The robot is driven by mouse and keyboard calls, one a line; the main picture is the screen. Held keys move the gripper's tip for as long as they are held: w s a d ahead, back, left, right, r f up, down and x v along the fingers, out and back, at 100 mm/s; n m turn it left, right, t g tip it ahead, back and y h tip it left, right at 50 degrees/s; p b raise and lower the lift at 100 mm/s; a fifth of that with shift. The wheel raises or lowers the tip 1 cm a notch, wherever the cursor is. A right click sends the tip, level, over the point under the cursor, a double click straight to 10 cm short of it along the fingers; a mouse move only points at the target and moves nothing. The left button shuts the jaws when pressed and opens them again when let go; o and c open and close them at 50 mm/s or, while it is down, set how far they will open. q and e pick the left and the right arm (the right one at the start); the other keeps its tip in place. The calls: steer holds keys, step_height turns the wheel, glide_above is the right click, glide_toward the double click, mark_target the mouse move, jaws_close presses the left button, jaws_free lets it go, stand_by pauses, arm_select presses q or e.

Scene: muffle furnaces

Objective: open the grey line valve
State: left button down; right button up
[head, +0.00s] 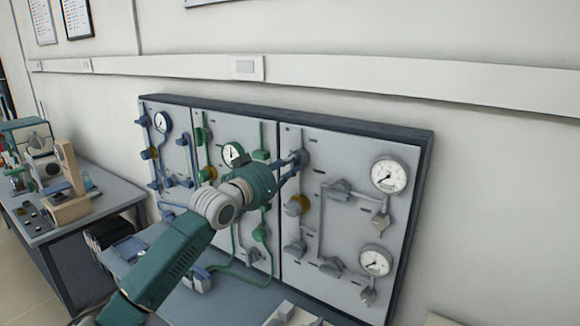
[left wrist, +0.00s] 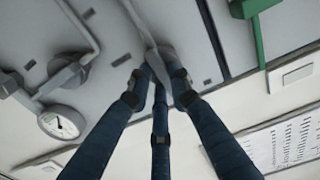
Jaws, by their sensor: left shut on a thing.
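The grey line panel (head: 345,150) is the right one of three on the wall board, with grey pipes and fittings. My left gripper (head: 295,162) reaches to the grey valve (head: 305,158) at the panel's upper left. In the left wrist view the dark blue fingers of the gripper (left wrist: 160,78) close together around the grey valve's handle (left wrist: 160,54). The fingers hide part of the handle, so its exact angle is hard to tell. My right gripper is not in view.
Two round gauges (head: 388,175) (head: 375,262) sit on the grey panel's right side. A green line panel (head: 225,125) and a blue one (head: 160,105) are to the left. A bench (head: 110,200) with instruments stands farther left.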

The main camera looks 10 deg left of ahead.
arm_select(q)
steer(key=shift+f+m, duration=0.15)
steer(key=shift+m, duration=0.15)
steer(key=c, duration=1.6)
jaws_free()
steer(key=shift+o, duration=0.2)
steer(key=shift+s, duration=0.1)
steer(key=v, duration=1.2)
